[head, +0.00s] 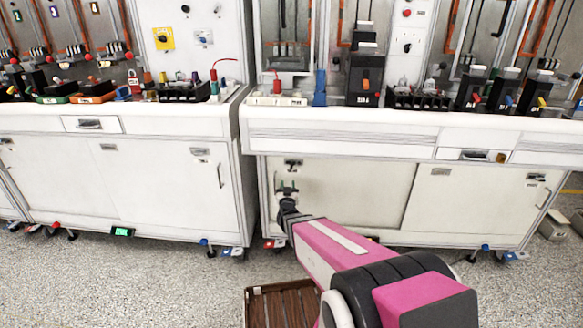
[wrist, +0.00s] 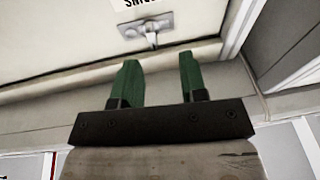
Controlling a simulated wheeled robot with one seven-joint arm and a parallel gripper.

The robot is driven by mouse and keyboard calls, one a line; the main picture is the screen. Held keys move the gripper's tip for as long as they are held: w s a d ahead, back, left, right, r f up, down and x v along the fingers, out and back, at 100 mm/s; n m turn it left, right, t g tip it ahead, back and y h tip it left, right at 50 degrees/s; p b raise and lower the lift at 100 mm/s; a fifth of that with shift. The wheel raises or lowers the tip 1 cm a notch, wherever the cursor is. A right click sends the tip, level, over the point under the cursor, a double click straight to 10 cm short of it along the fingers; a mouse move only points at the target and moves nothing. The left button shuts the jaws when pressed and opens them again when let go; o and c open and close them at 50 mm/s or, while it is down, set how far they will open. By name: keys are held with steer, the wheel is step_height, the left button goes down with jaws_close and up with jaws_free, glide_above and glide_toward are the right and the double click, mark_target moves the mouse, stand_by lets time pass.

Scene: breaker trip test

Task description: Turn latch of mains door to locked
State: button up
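In the head view my gripper (head: 288,187) is in front of the left part of the right bench's cabinet door (head: 345,195). Which setting the latch is in, I cannot tell.
The bench top (head: 390,120) above carries breakers and wired devices. A second bench cabinet (head: 150,180) stands to the left, with a narrow gap between. A brown slatted crate (head: 250,305) is on the floor below my arm. Grey floor lies in front.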

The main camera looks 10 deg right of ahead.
steer(key=w+d+r, duration=0.1)
steer(key=w, duration=0.2)
steer(key=w+d+r+h, duration=0.1)
steer(key=w+r, duration=0.1)
steer(key=w, duration=0.1)
steer(key=w+d+r+m+t+h, duration=0.1)
steer(key=w, duration=0.2)
steer(key=shift+r, duration=0.3)
jaws_close()
